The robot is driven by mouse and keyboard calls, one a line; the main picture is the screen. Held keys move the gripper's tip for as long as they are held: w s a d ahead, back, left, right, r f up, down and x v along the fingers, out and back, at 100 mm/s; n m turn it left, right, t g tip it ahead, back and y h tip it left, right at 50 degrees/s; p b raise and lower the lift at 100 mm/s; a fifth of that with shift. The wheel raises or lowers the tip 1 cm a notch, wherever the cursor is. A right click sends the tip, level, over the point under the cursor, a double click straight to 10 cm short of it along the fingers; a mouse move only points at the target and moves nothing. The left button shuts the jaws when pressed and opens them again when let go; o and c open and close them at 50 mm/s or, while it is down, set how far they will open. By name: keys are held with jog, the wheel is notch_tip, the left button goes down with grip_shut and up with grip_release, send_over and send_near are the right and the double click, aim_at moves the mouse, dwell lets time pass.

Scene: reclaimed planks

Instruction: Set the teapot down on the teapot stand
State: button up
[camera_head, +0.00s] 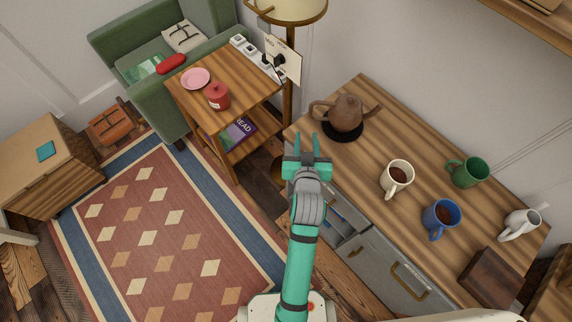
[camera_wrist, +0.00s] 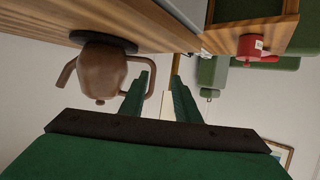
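The brown teapot (camera_head: 346,115) stands upright on the round black teapot stand (camera_head: 343,134) at the far left end of the wooden counter. Its handle points left and its spout right. My gripper (camera_head: 308,140) is open and empty, just left of the counter edge and short of the handle, with a gap in between. In the wrist view the scene is upside down: the teapot (camera_wrist: 100,72) hangs below the dark stand (camera_wrist: 103,42). My open fingers (camera_wrist: 160,80) show there, one overlapping the handle in the picture; contact is not visible.
The counter (camera_head: 350,165) also holds a cream mug (camera_head: 397,181), a blue mug (camera_head: 441,220), a green mug (camera_head: 468,172), a white pitcher (camera_head: 519,224) and a dark wooden block (camera_head: 492,278). A drawer (camera_head: 345,225) below stands open. A side table (camera_head: 225,97) with a red pot (camera_head: 218,97) is at left.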

jog(key=s+a+f, duration=0.3)
jog(key=s+f, duration=0.1)
jog(key=s, duration=0.5)
jog(key=s+a+r+t, duration=0.1)
jog(key=s+a+r, duration=0.1)
jog(key=s, duration=0.9)
jog(key=s+a+r+n+t+y, duration=0.1)
jog(key=s+a+r, duration=0.2)
jog(key=s, duration=0.9)
jog(key=shift+a+r+y, duration=0.15)
jog(key=shift+a+y, duration=0.15)
jog(key=shift+a, duration=0.3)
jog(key=shift+s, duration=0.1)
